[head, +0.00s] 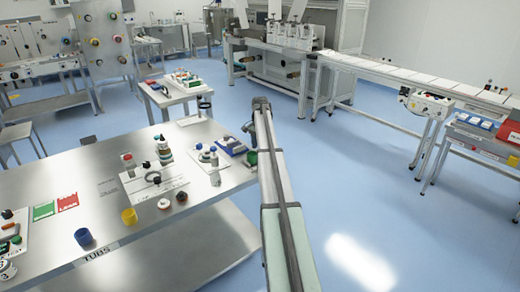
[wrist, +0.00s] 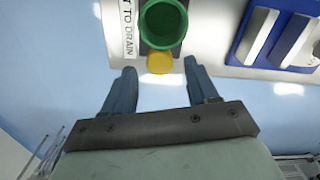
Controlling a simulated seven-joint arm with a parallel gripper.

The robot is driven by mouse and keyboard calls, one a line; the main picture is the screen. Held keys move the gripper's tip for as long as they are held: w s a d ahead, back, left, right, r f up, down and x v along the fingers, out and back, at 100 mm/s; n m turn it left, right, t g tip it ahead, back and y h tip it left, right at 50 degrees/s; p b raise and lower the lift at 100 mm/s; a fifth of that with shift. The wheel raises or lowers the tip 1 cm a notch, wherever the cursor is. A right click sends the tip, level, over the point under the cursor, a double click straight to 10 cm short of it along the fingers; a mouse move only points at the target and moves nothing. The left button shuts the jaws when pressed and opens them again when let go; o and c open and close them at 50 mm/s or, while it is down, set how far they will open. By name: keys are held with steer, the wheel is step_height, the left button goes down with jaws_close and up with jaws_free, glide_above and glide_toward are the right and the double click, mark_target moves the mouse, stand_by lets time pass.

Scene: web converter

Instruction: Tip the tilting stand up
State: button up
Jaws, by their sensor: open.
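The tilting stand appears to be the piece at the right end of the steel table, beside a label whose readable part says "TO DRAIN" (wrist: 129,30). It carries a green round cup (wrist: 163,22), also in the head view (head: 251,158), and a yellow round tab (wrist: 160,63) at its near edge. I cannot tell its tilt angle. My gripper (wrist: 159,72) is open, its two blue-grey fingers spread to either side of the yellow tab. I see no finger touching the tab. In the head view my gripper (head: 248,127) is partly hidden by my arm.
A blue block with white bars (wrist: 280,35) sits right of the cup. The steel table (head: 100,180) holds bottles (head: 214,165), a yellow cup (head: 129,217) and a blue cup (head: 84,237). Open blue floor (head: 370,180) lies right of the table.

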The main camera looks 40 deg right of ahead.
steer(key=shift+f, duration=0.8)
jaws_close()
